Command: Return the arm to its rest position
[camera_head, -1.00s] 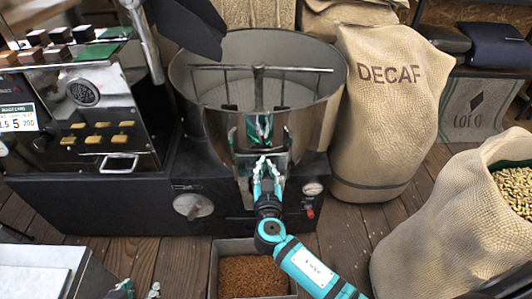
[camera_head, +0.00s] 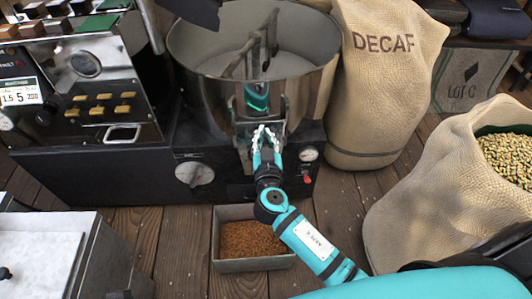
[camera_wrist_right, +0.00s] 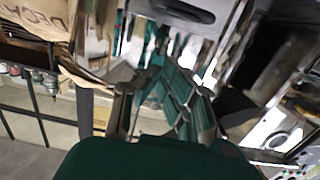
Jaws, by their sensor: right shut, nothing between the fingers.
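My right gripper (camera_head: 266,135) is teal with pale fingertips. It is shut and empty, in front of the metal drum (camera_head: 200,85) of the roaster, at the bracket on its front. I cannot tell whether the fingertips touch the bracket. My right arm comes in from the lower right. In the right wrist view the right gripper (camera_wrist_right: 172,85) is seen close up against shiny metal with teal reflections. My left gripper is not in view.
A metal tray (camera_head: 255,265) of brown grounds or beans stands on the plank floor below my right arm. A DECAF sack (camera_head: 380,90) stands right of the drum, and an open sack (camera_head: 440,200) of pale beans further right. A control panel (camera_head: 85,75) is left.

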